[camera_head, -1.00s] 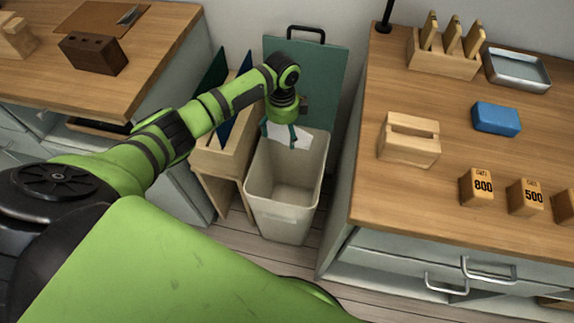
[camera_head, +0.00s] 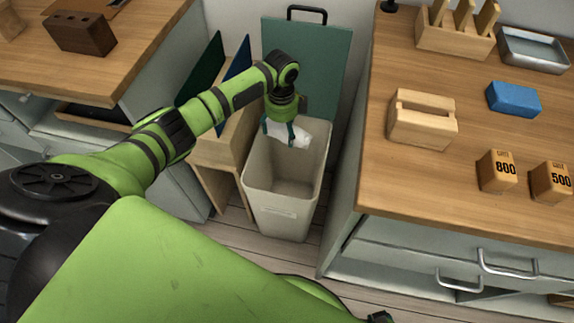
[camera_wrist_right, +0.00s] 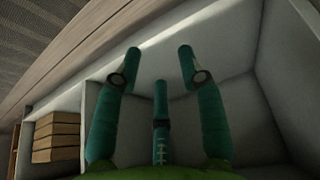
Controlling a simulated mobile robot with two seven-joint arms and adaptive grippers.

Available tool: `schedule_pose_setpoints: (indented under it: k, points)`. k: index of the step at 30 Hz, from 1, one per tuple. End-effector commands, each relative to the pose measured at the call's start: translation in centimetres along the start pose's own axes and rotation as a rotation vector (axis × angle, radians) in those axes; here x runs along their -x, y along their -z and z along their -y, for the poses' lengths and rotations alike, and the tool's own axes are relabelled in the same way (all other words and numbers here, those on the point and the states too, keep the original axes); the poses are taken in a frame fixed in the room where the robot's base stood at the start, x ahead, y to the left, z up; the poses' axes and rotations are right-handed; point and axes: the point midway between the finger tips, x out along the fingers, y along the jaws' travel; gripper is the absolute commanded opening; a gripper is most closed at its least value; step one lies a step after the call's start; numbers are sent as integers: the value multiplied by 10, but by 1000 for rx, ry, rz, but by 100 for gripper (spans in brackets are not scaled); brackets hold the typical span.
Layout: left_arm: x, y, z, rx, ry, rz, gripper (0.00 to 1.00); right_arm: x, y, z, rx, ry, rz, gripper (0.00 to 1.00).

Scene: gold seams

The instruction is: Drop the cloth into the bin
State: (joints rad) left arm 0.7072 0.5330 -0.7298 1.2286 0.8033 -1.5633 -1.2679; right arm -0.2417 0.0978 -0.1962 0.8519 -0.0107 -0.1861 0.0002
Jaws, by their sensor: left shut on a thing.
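My left gripper (camera_head: 278,131), with teal fingers, points down over the mouth of the bin. It is shut on a white cloth (camera_head: 305,134), which sticks out to the right of the fingers near the bin's back rim. The bin (camera_head: 284,212) is a tall, pale, open-topped container standing on the floor between two counters. Its visible inside looks empty; the deepest part is dark. My right gripper (camera_wrist_right: 155,65) shows in the right wrist view, its teal fingers spread apart with nothing between them, facing pale panels.
A green board (camera_head: 318,55) with a black handle stands behind the bin. A wooden rack (camera_head: 222,150) with upright panels is left of it. The right counter (camera_head: 400,190) holds a slotted wooden block (camera_head: 422,128), a blue block (camera_head: 513,99) and numbered blocks.

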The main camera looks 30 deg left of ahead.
Motion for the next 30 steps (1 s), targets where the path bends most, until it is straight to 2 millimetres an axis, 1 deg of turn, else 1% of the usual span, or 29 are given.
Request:
schedule_pose_setpoints:
  k: [1,6,11,18,19,20,30]
  points:
    - [-7,0,0,0,1,0,55,-6,4,-1,0,-1,-8,40]
    - [-12,0,0,0,1,0,55,-10,16,-2,0,-4,-26,40]
    - [-13,0,0,0,1,0,55,-10,20,-2,0,-4,-32,40]
    - [-13,0,0,0,1,0,55,-10,20,-2,0,-4,-32,40]
    - [-13,0,0,0,1,0,93,-10,20,-2,0,-4,-32,40]
    - [-13,0,0,0,1,0,100,-10,20,-2,0,-4,-32,40]
    - [-13,0,0,0,1,0,100,-10,20,-2,0,-4,-32,40]
